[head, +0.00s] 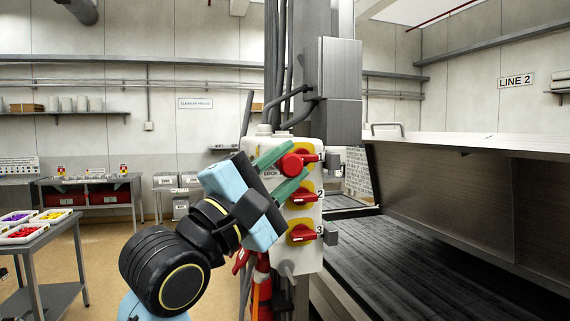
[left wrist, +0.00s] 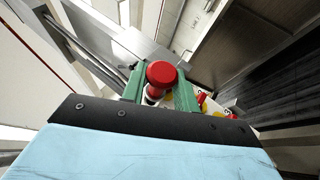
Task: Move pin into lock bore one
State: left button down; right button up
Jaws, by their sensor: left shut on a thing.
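My left gripper (head: 295,161) has green fingers and is in front of the top of a pale switch box (head: 309,260). It is shut on the pin, whose round red head (left wrist: 161,74) sits between the fingers in the left wrist view. In the head view the red head (head: 290,165) overlaps the top switch, a red handle on a yellow plate. A grey block (head: 333,160) stands at that switch's right side. The bore and the pin's tip are hidden, so I cannot tell whether they meet. My right gripper is not in view.
Red switches two (head: 303,196) and three (head: 302,233) sit below on the box. A grey column (head: 339,80) and cables rise behind. A large metal hood (head: 450,190) stands right. A table with trays (head: 45,245) is at left.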

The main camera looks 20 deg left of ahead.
aim_at(279, 165)
pick_arm(q)
jog(key=shift+p, duration=0.35)
dwell(0.5)
jog(key=shift+w+a, duration=0.15)
jog(key=shift+w, duration=0.1)
dwell(0.3)
jog(key=shift+w+a, duration=0.2)
jog(key=shift+w, duration=0.1)
jog(key=shift+w+a+p, duration=0.3)
jog(key=shift+w+a, duration=0.05)
jog(key=shift+w, duration=0.15)
jog(key=shift+w+a, duration=0.15)
jog(key=shift+w, duration=0.1)
jog(key=c, duration=1)
grip_release()
jog(key=shift+f, duration=0.15)
